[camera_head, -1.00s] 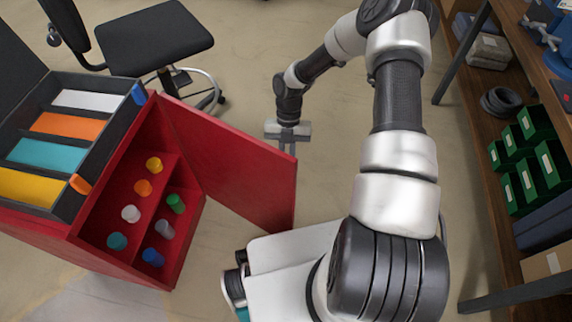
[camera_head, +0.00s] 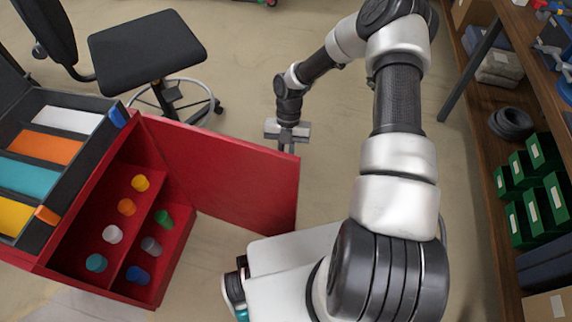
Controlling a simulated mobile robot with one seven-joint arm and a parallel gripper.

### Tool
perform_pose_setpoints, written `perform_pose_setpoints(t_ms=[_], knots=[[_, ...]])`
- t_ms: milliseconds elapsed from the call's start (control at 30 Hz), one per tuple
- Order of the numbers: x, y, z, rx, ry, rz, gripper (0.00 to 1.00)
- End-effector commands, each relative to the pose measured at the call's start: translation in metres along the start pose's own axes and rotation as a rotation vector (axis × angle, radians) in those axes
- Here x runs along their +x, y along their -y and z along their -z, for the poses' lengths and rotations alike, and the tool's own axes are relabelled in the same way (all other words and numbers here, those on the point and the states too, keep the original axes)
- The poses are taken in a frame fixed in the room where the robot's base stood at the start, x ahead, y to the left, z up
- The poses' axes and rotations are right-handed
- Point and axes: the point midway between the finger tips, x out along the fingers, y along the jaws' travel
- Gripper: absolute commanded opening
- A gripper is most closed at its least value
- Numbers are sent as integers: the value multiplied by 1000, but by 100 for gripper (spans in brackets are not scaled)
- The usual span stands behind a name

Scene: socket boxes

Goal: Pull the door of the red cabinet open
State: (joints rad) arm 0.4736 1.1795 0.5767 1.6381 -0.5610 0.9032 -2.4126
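The red cabinet (camera_head: 60,255) stands at the left, seen from above. Its red door (camera_head: 222,180) is swung wide open and reaches out to the right. Several coloured round items stand on the cabinet's inner shelves. My gripper (camera_head: 287,148) points down at the far side of the door, near its outer top edge. Its lower part is hidden behind the door, so I cannot tell whether the fingers are apart or touch the door.
A case with coloured compartments (camera_head: 48,147) sits on the cabinet. A black chair (camera_head: 147,45) stands behind it. A shelf with green bins (camera_head: 520,215) runs along the right.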

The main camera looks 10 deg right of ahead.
Motion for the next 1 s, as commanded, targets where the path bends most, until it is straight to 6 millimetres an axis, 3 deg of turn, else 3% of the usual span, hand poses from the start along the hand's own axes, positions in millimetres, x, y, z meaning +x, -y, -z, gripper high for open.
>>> perform_pose_setpoints(t_ms=[500,533,633,1000], knots=[[0,4,-1,6,0,7,0],[0,4,-1,6,0,7,13],[0,3,-1,5,1,6,29],[-5,0,-1,3,2,1,29]])
